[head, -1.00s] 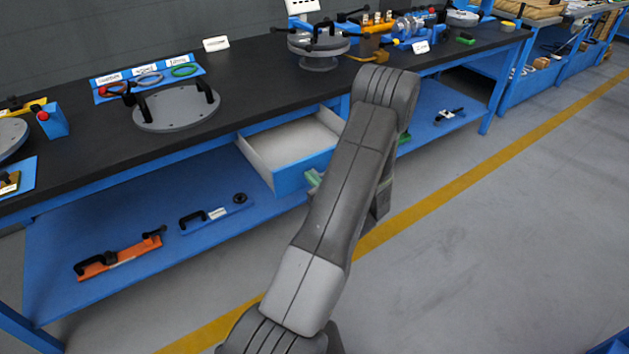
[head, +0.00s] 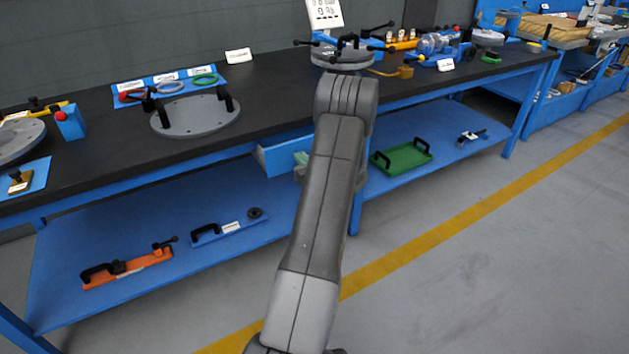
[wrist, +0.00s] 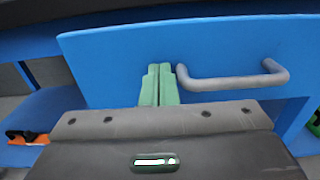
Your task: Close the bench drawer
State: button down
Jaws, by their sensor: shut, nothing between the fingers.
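The bench drawer (head: 280,155) shows in the head view as a blue front under the bench top, partly hidden behind my arm.
The black bench top (head: 100,150) carries a flanged plate with handles (head: 195,115) and other fixtures. The blue lower shelf (head: 150,290) holds an orange tool (head: 128,268) and a green tray (head: 402,158). The grey floor to the right is clear.

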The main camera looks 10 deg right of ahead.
jog(key=b+x, duration=0.2)
jog(key=x, duration=0.6)
jog(key=shift+w+f, duration=0.1)
jog(key=shift+w, duration=0.05)
jog(key=shift+w+a, duration=0.15)
jog(key=shift+w, duration=0.1)
jog(key=shift+r, duration=0.35)
jog(key=shift+w, duration=0.1)
